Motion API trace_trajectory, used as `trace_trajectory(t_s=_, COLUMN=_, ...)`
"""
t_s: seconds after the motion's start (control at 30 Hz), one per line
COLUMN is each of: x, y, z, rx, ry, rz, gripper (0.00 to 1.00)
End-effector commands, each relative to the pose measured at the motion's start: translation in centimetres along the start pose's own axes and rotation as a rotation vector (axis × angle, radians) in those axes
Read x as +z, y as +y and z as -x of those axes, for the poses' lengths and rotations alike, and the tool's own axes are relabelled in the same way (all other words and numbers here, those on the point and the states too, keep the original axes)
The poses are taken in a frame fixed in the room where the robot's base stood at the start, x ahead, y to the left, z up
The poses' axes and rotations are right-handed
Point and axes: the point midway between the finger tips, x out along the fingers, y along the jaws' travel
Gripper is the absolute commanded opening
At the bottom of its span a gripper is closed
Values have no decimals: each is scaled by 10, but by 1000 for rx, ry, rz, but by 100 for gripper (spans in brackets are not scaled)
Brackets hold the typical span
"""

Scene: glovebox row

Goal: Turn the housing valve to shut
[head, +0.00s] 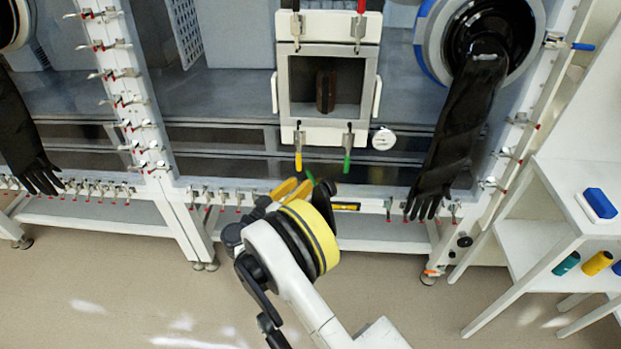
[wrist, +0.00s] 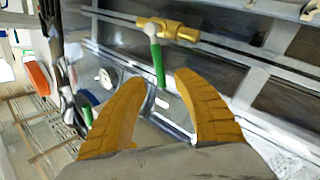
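The likely housing valve is a brass valve (wrist: 168,29) on a thin pipe, with a green lever (wrist: 157,60). In the wrist view the lever stands roughly crosswise to the brass body. In the head view the brass part (head: 345,206) shows just right of my gripper, and a bit of green lever (head: 310,177) shows at the fingertips; most of the valve is hidden by my arm. My gripper (head: 298,186) is open, its yellow fingers spread either side of the lever's free end in the wrist view (wrist: 158,78). I cannot tell whether they touch it.
A black glove (head: 455,135) hangs right. White shelves (head: 540,250) stand far right; floor in front is clear.

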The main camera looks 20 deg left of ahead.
Motion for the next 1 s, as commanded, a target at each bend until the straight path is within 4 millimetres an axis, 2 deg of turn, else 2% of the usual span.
trace_trajectory(t_s=0.1, x=3, y=-1, z=-23, rx=2, ry=-1, rz=1, gripper=35)
trace_trajectory(t_s=0.23, x=2, y=0, z=-39, rx=0, ry=-1, rz=1, gripper=35)
trace_trajectory(t_s=0.4, x=0, y=-1, z=-47, rx=-2, ry=1, rz=1, gripper=35)
trace_trajectory(t_s=0.63, x=-1, y=0, z=-47, rx=-2, ry=1, rz=1, gripper=35)
trace_trajectory(t_s=0.67, x=-1, y=0, z=-47, rx=-2, ry=1, rz=1, gripper=28)
trace_trajectory(t_s=0.73, x=0, y=0, z=-47, rx=-2, ry=0, rz=1, gripper=6)
trace_trajectory(t_s=0.77, x=0, y=0, z=-47, rx=-2, ry=0, rz=1, gripper=0)
trace_trajectory(t_s=1.0, x=1, y=4, z=-48, rx=-4, ry=-6, rz=-7, gripper=0)
